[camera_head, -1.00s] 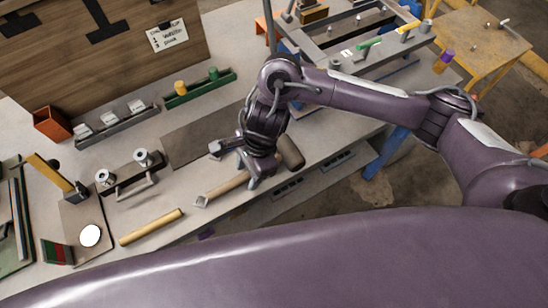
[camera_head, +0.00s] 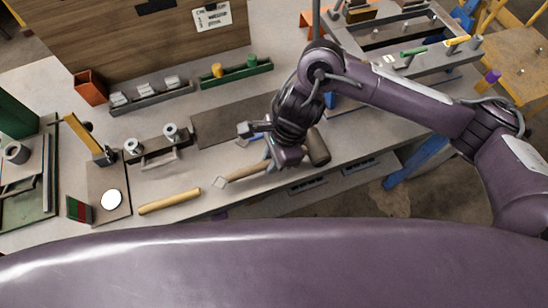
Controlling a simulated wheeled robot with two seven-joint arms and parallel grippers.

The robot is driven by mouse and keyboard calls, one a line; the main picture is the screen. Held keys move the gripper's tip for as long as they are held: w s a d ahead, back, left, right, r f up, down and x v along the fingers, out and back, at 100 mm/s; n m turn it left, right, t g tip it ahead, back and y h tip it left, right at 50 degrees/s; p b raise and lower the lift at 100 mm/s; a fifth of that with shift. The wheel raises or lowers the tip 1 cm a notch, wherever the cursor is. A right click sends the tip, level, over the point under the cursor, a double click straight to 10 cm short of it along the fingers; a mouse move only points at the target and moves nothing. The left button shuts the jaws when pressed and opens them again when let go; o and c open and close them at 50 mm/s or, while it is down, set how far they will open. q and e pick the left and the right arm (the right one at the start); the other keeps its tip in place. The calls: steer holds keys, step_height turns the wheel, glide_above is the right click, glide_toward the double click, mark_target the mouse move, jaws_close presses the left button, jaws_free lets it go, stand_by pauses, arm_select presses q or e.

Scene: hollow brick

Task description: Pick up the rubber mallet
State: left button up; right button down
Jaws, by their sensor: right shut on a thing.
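The rubber mallet (camera_head: 318,148) lies along the front part of the workbench, its dark head to the right and its wooden handle (camera_head: 245,171) running left to a light-coloured end. My right gripper (camera_head: 272,160) is over the handle close to the head and shut on it. The wrist hides part of the handle and the fingertips. I cannot tell whether the mallet is clear of the bench top. My left gripper is out of view.
A wooden rod (camera_head: 169,201) lies left of the mallet near the front edge. Behind are a dark mat (camera_head: 215,122), a green tray (camera_head: 237,75) and a grey rack (camera_head: 153,97). An orange bin (camera_head: 90,88) stands further left.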

step_height(320, 180, up, 18)
steer(key=shift+r, duration=0.25)
stand_by(1.0)
